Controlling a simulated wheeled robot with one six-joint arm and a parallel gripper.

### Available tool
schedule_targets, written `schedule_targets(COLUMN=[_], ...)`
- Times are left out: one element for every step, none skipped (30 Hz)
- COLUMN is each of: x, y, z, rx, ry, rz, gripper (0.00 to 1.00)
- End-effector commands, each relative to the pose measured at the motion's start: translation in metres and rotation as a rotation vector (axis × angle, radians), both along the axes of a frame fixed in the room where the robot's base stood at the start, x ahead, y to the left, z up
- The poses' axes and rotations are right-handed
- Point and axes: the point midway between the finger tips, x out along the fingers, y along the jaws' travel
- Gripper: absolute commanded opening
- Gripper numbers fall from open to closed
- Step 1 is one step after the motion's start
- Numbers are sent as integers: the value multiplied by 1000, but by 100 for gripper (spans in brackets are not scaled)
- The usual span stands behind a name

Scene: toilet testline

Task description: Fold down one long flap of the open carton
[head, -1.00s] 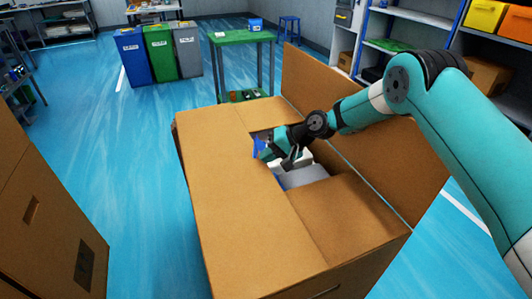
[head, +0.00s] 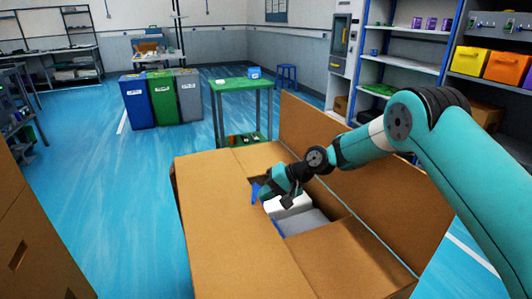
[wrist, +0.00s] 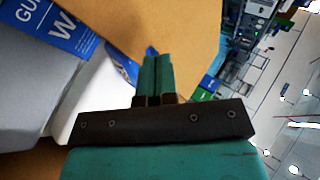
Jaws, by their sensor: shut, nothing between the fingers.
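The open brown carton (head: 215,215) stands in front of me in the head view. Its left long flap (head: 225,240) lies down over the left part of the top. The right long flap (head: 385,195) stands up, leaning outward behind my arm. The short flaps at the far (head: 258,157) and near end (head: 350,255) lie folded in. White and grey contents (head: 305,222) show in the gap. My gripper (head: 268,191) is shut and empty at the gap, by the left flap's inner edge; it also shows in the wrist view (wrist: 156,65). Contact with the flap is unclear.
A green table (head: 241,84) stands beyond the carton, with blue, green and grey bins (head: 162,98) to its left. Shelves (head: 405,45) stand at the right. Another brown box (head: 30,230) is at the left edge. Blue floor between is clear.

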Motion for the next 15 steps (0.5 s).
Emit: schedule_targets(x=[1, 1, 1, 1, 1, 1, 2, 1, 1, 2, 2, 2, 2, 2, 1], y=[0, 0, 0, 0, 0, 0, 0, 0, 0, 0, 0, 0, 0, 0, 0], z=[16, 25, 36, 44, 52, 62, 71, 79, 90, 97, 105, 115, 121, 128, 136], rx=[1, 2, 3, 3, 3, 4, 5, 6, 6, 7, 7, 7, 8, 8, 8], ry=[-7, -7, -9, -9, -9, -10, -12, -11, -13, -13, -14, -14, -13, -14, -13], rz=[1, 1, 0, 0, 0, 0, 0, 1, 1, 1, 0, 0, 0, 1, 1], gripper=[0, 0, 0, 0, 0, 0, 0, 0, 0, 0, 0, 0, 0, 0, 0])
